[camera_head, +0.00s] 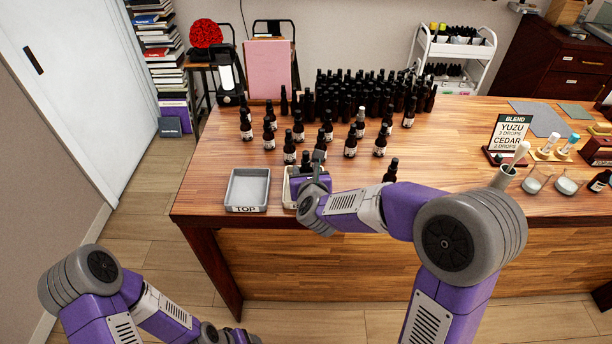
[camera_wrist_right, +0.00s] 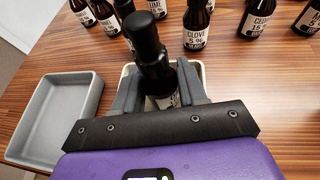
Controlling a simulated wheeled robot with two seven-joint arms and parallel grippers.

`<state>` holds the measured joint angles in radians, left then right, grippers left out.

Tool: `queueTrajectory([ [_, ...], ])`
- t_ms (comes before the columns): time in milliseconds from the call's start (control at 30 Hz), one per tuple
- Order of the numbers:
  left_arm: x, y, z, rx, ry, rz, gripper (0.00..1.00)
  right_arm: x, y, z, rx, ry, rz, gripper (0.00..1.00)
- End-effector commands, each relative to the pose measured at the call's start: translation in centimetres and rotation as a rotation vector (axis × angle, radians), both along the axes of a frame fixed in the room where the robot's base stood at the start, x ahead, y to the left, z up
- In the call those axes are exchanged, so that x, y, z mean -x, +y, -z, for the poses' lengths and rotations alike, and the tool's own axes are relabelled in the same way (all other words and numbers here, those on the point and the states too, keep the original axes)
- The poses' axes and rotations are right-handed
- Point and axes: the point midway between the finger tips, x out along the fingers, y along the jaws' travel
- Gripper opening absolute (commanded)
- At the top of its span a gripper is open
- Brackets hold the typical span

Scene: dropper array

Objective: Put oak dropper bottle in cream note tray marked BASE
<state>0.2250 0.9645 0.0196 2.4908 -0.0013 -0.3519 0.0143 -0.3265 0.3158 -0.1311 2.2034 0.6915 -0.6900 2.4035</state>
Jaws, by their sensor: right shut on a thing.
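My right gripper (camera_head: 312,176) is shut on a dark dropper bottle (camera_head: 320,152) with a black cap. In the right wrist view the bottle (camera_wrist_right: 152,58) stands roughly upright between the two fingers (camera_wrist_right: 160,92). Its label is mostly hidden, so I cannot read the name. The bottle is over or inside the cream tray (camera_head: 287,188), whose rim also shows behind the fingers in the right wrist view (camera_wrist_right: 203,72). I cannot tell whether the bottle touches the tray floor. My arm hides most of the tray and its front label.
A grey tray (camera_head: 248,207) marked TOP stands empty just left of the cream tray. Several labelled bottles, including a clove one (camera_wrist_right: 196,28), stand close behind. A dense group of dark bottles (camera_head: 345,92) is farther back. A lone bottle (camera_head: 390,170) stands to the right.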

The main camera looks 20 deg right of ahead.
Motion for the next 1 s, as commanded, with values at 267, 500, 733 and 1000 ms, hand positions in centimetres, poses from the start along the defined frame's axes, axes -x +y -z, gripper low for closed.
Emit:
queueTrajectory([
  [267,-0.01,-0.01,0.00,0.000,0.000,0.000,0.66,-0.01,-0.04,0.03,0.000,-0.002,0.001,0.10],
  [500,-0.02,-0.01,0.61,0.000,0.000,0.000,0.66,0.00,-0.05,0.48,-0.001,0.000,0.001,0.46],
  [733,-0.02,0.00,0.53,0.000,0.000,0.000,0.66,0.03,-0.04,0.47,-0.001,0.001,0.001,0.67],
  [1000,-0.01,-0.01,0.17,0.000,0.000,0.000,0.66,0.04,-0.03,0.24,0.001,0.002,0.000,0.67],
])
